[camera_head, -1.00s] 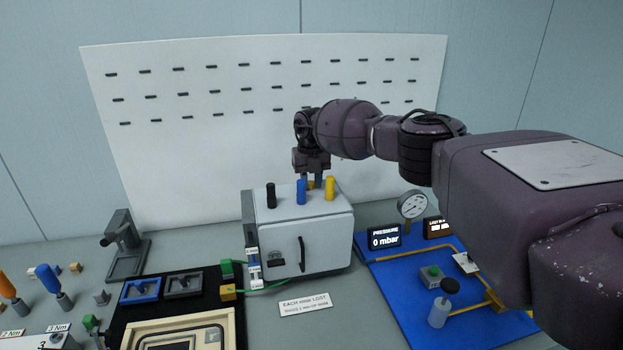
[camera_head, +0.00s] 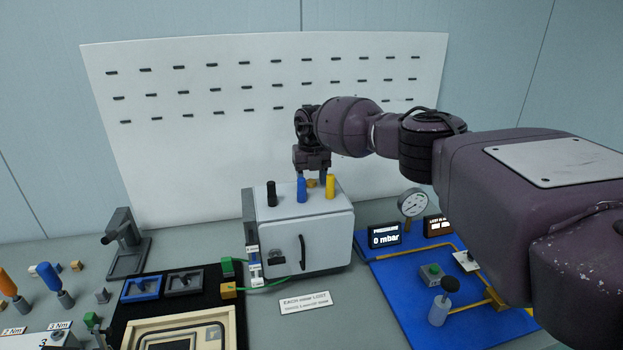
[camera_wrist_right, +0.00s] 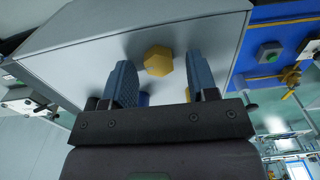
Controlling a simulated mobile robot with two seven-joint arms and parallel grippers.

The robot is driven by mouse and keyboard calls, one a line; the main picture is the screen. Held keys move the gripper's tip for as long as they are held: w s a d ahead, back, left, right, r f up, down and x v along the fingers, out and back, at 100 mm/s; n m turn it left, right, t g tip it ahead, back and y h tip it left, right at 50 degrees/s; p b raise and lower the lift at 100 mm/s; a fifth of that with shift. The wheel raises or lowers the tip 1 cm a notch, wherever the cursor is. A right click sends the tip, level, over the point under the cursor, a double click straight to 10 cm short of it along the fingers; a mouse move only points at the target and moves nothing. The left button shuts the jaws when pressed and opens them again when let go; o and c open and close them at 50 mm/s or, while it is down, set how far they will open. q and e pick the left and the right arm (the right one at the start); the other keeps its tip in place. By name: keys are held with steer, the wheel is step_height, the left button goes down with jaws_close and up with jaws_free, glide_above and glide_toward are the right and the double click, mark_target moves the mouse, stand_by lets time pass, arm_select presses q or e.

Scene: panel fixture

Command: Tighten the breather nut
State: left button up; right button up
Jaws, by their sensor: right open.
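The yellow hexagonal breather nut (camera_wrist_right: 158,61) sits on the top face of the grey cabinet (camera_head: 322,237). In the head view the nut (camera_head: 312,183) shows small behind the blue and yellow posts. My right gripper (camera_head: 312,177) points down over the back of the cabinet top. In the right wrist view my right gripper (camera_wrist_right: 160,78) is open, with one finger on each side of the nut and a clear gap to both. It holds nothing. My left gripper is not in view.
Black (camera_head: 271,194), blue (camera_head: 302,190) and yellow (camera_head: 331,187) posts stand on the cabinet top near the gripper. A blue panel with a gauge (camera_head: 413,204) and a pressure display (camera_head: 384,236) reading 0 mbar is at right. Orange- and blue-handled drivers (camera_head: 48,277) stand at left.

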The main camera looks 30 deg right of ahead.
mark_target(312, 182)
step_height(312, 182, up, 11)
steer(key=shift+f, duration=0.15)
stand_by(0.8)
